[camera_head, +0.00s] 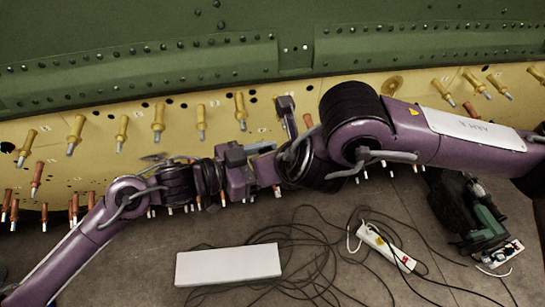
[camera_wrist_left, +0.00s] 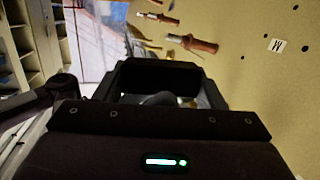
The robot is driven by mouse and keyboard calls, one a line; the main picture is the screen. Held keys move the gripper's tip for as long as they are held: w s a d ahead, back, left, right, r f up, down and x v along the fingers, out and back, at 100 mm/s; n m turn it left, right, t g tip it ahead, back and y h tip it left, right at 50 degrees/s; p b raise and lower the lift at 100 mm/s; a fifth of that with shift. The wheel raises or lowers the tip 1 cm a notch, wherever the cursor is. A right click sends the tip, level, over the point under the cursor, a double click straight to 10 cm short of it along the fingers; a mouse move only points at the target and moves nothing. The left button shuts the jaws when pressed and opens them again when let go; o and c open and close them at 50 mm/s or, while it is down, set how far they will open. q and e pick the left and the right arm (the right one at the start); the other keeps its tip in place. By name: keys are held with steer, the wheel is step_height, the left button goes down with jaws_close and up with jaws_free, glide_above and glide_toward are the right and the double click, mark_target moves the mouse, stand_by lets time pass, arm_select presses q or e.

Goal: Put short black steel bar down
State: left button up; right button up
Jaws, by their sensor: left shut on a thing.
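My left arm comes in from the lower left in the head view, and its gripper (camera_head: 238,163) is in front of the lower part of the yellow panel. In the left wrist view the dark gripper (camera_wrist_left: 158,78) fills the middle. It is shut on the short black steel bar, but the bar's outline cannot be told apart from the dark jaws. My right arm comes in from the right and its wrist overlaps the left gripper area. The right jaws cannot be made out clearly.
The yellow panel (camera_head: 95,150) carries several yellow-handled pins (camera_head: 158,122) and red ones below. A green riveted skin (camera_head: 130,85) lies above. On the floor are a white box (camera_head: 228,265), loose black cables, a power strip (camera_head: 385,245) and a green tool (camera_head: 486,225).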

arm_select(q)
steer(key=shift+r, duration=0.1)
arm_select(e)
steer(key=shift+a, duration=0.1)
jaws_close()
arm_select(q)
steer(key=o, duration=1.4)
steer(key=shift+c, duration=0.2)
